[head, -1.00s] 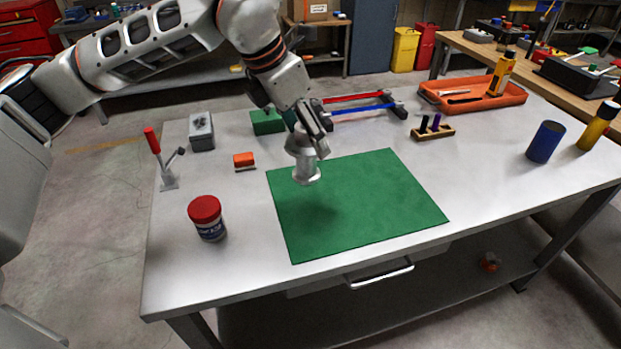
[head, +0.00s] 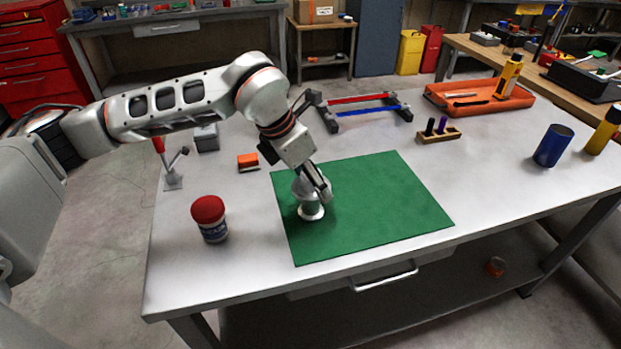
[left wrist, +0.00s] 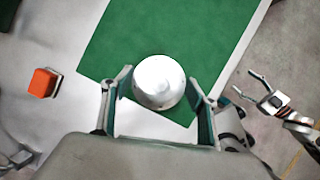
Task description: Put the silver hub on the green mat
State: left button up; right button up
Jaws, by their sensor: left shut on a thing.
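In the left wrist view the hub's round pale top (left wrist: 158,82) sits between my left fingers (left wrist: 160,98), with the mat (left wrist: 150,30) beyond. My right gripper (left wrist: 256,90) shows only in the left wrist view, off to the right, with its fingers apart and empty.
A red-lidded jar (head: 209,218) stands left of the mat, near an orange block (head: 248,162) and a red-handled clamp (head: 172,178). A rack with red and blue bars (head: 360,106), a pen holder (head: 437,134) and an orange tray (head: 480,100) are behind. The mat's right part is clear.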

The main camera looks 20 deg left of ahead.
pick_arm(q)
jog(key=shift+f, duration=0.1)
jog(key=o, duration=1.4)
jog(key=v, duration=1.2)
